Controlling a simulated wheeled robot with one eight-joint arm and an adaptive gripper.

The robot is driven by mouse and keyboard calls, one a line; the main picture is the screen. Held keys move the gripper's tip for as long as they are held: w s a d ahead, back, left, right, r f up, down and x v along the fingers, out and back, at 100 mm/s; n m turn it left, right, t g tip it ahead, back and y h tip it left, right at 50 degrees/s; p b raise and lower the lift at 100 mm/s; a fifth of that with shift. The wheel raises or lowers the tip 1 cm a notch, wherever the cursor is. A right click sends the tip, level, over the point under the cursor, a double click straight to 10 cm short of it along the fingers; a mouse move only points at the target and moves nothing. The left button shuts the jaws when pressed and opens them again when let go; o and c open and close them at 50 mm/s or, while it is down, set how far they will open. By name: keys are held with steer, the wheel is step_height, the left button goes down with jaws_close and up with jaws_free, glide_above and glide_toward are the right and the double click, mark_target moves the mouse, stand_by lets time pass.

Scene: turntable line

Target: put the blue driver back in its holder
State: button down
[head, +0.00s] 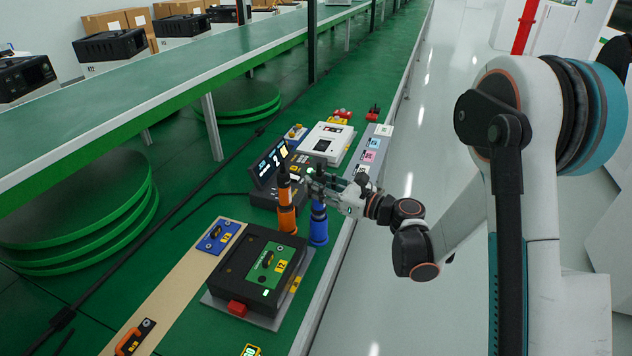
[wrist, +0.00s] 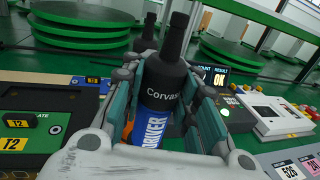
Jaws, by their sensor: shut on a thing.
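The blue driver (head: 318,224) is upright below my gripper (head: 314,183) in the head view, at the right edge of the green line. In the wrist view, its black upper part (wrist: 165,85) and blue lettered body (wrist: 153,130) are between the fingers of my gripper (wrist: 160,95), which is shut on it. An orange driver (head: 286,208) with a black top stands close to its left. I cannot make out the blue driver's holder, nor whether its lower end is seated or raised.
A display box (head: 268,163) and a white-topped unit (head: 326,142) are behind. Stacked green turntables (head: 75,205) are at left. The pale floor at right is open.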

steer(key=shift+f, duration=0.55)
steer(key=c, duration=1.2)
jaws_free()
steer(key=v, duration=1.2)
steer(key=shift+f, duration=0.1)
